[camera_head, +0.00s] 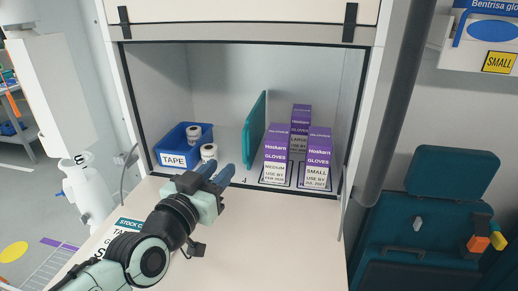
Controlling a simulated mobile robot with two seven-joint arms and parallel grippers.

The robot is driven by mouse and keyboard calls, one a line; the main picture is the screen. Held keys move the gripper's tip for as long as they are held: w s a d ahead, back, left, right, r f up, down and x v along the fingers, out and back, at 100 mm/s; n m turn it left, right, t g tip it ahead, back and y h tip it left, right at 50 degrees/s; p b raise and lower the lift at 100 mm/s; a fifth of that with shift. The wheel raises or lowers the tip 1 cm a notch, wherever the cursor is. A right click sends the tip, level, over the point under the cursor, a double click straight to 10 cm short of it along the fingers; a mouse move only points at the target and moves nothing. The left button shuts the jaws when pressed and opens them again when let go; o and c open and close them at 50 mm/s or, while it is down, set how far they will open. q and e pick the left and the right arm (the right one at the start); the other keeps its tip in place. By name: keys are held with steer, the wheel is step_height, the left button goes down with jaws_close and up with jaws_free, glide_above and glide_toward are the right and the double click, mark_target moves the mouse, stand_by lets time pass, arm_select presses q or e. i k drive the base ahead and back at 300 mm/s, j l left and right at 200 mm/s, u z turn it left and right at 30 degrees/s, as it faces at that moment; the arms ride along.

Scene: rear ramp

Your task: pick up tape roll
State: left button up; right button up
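One white tape roll (194,133) sits in the blue bin labelled TAPE (168,146) at the left of the cabinet. Another tape roll (209,152) shows at the bin's front right, just beyond my gripper; I cannot tell whether it is inside the bin or beside it. My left gripper (221,172) reaches up from the lower left, at the cabinet's front edge. Its two blue-grey fingers are apart with a gap between them, and I see nothing held. My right gripper is not in view.
A teal panel (255,130) stands upright mid-cabinet. Purple and white glove boxes (276,155) stand to its right. A labelled sheet (128,226) lies on the pale counter (270,235), partly behind my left arm. The counter's right side is clear. A teal case (425,225) is at right.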

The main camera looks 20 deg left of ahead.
mark_target(209, 151)
steer(key=k+l, duration=1.2)
steer(key=l, duration=0.15)
